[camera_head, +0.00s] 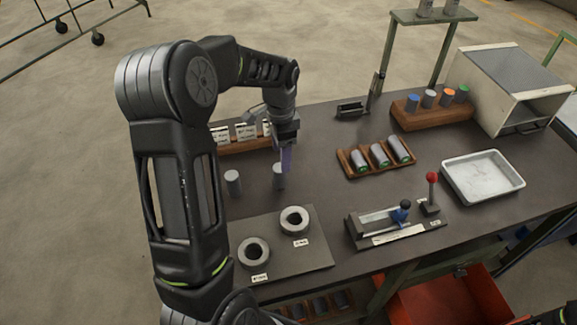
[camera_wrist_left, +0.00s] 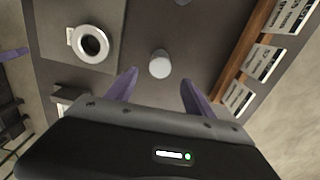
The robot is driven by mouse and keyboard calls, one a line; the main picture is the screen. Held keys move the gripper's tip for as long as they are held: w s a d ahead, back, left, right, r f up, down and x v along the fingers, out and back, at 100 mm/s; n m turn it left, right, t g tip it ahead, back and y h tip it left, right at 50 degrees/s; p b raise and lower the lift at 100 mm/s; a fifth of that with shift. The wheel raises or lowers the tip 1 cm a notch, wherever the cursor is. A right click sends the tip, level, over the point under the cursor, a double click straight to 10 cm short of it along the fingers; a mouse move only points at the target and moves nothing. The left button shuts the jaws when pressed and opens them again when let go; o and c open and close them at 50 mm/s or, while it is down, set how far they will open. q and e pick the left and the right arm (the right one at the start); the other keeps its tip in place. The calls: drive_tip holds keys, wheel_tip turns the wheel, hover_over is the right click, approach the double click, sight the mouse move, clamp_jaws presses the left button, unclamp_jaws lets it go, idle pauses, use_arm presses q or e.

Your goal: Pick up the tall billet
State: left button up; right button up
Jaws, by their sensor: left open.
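Two grey cylindrical billets stand upright on the dark bench in the head view: a left billet (camera_head: 234,183) and a right billet (camera_head: 279,177). I cannot tell for sure which is taller. My left gripper (camera_head: 286,160) points down above the right billet, its purple fingers partly covering that billet's top. In the left wrist view, my left gripper (camera_wrist_left: 160,92) is open and empty. A billet (camera_wrist_left: 160,66) shows just beyond and between the fingertips, apart from both.
A plate (camera_head: 315,258) with two ring-shaped holders lies in front of the billets. A wooden rack (camera_head: 245,147) with white cards stands behind them. To the right are a tray of billets (camera_head: 350,168), a lever fixture (camera_head: 375,238) and a white metal tray (camera_head: 457,188).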

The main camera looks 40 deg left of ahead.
sight(280, 172)
use_arm(q)
drive_tip(key=shift+s+r, duration=0.1)
drive_tip(key=shift+s, duration=0.1)
wheel_tip(280, 172, down, 2)
drive_tip(key=shift+f, duration=0.35)
drive_tip(key=shift+f, duration=0.55)
wheel_tip(280, 172, down, 4)
drive_tip(key=b, duration=0.2)
drive_tip(key=shift+s+a+f+b, duration=0.1)
drive_tip(key=shift+a+f+b, duration=0.05)
drive_tip(key=shift+b, duration=0.15)
drive_tip(key=shift+c, duration=0.4)
